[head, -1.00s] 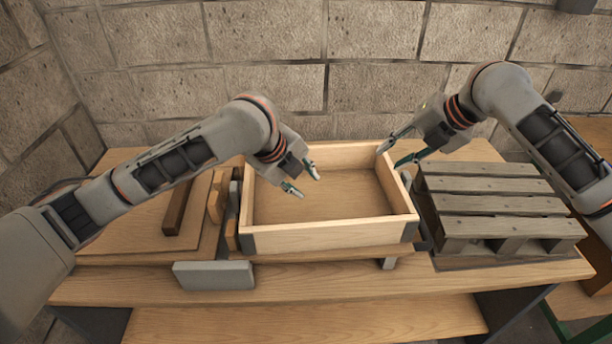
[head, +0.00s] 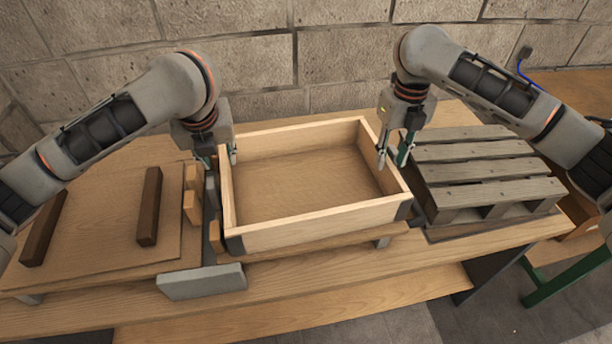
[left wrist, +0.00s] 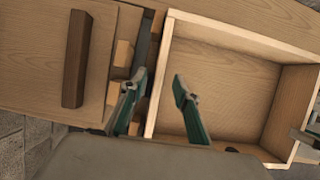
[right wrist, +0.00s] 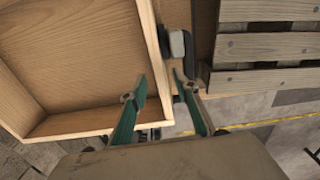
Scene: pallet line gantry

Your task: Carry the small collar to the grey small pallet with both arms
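The small collar (head: 320,222) is a light wooden rectangular frame with dark corner fittings, sitting on the bench in the middle of the head view. The grey small pallet (head: 478,172) lies to its right. My left gripper (head: 224,158) is open at the collar's left wall; in the left wrist view its fingers (left wrist: 157,95) lie either side of that wall. My right gripper (head: 393,158) is open at the right wall; in the right wrist view its fingers (right wrist: 165,95) lie either side of that wall. Whether either touches the wood I cannot tell.
A wooden board with dark brown bars (head: 149,206) lies left of the collar. Small wooden blocks (head: 192,208) and a grey plate (head: 202,281) stand between them. A stone wall (head: 340,45) closes off the back. A green-legged table (head: 568,275) stands at the right.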

